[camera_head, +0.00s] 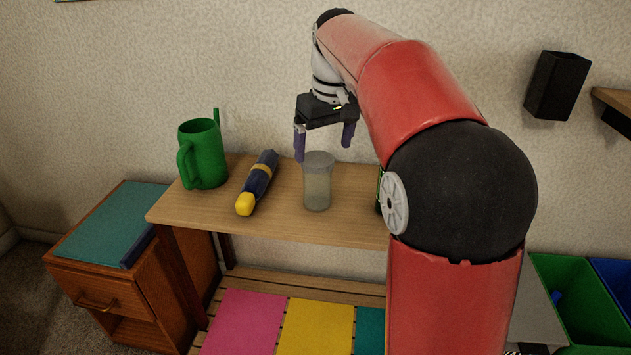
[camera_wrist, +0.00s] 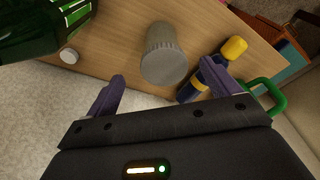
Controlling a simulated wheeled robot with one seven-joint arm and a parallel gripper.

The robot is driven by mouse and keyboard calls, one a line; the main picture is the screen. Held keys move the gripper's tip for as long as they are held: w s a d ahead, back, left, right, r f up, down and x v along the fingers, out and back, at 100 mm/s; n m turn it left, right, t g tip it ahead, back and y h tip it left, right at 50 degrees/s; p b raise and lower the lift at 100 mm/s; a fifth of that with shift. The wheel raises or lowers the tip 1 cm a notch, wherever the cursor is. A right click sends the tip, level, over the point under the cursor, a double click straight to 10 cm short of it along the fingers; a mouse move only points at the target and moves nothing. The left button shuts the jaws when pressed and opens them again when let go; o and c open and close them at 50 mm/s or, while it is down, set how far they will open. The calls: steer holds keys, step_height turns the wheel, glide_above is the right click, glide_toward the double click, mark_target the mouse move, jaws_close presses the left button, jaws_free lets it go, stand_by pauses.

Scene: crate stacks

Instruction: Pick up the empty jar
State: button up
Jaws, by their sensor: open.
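The jar (camera_head: 317,184) is a clear, see-through container with a grey lid, standing upright on the wooden shelf top. In the wrist view the jar (camera_wrist: 163,54) shows its ridged lid, just beyond the fingertips and between them from side to side. My gripper (camera_head: 325,150) is open and empty, above the jar, with its two purple fingers apart. In the wrist view my gripper (camera_wrist: 166,80) also shows both fingers spread, with neither seen to touch the jar.
A blue and yellow tool (camera_head: 259,182) lies left of the jar, close to one finger in the wrist view. A green watering can (camera_head: 204,155) stands farther left. A dark green object (camera_wrist: 38,28) and a small white disc (camera_wrist: 69,56) show in the wrist view.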

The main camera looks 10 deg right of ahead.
mark_target(316, 171)
steer(key=shift+w+f, duration=0.15)
steer(key=shift+w, duration=0.35)
steer(key=shift+w+f, duration=0.15)
steer(key=shift+f, duration=0.1)
steer(key=f, duration=0.2)
steer(key=f+b, duration=0.1)
steer(key=f, duration=0.1)
steer(key=a+f+b, duration=0.1)
steer(key=f, duration=0.2)
steer(key=shift+w+f, duration=0.1)
steer(key=shift+w, duration=0.25)
steer(key=c, duration=1.2)
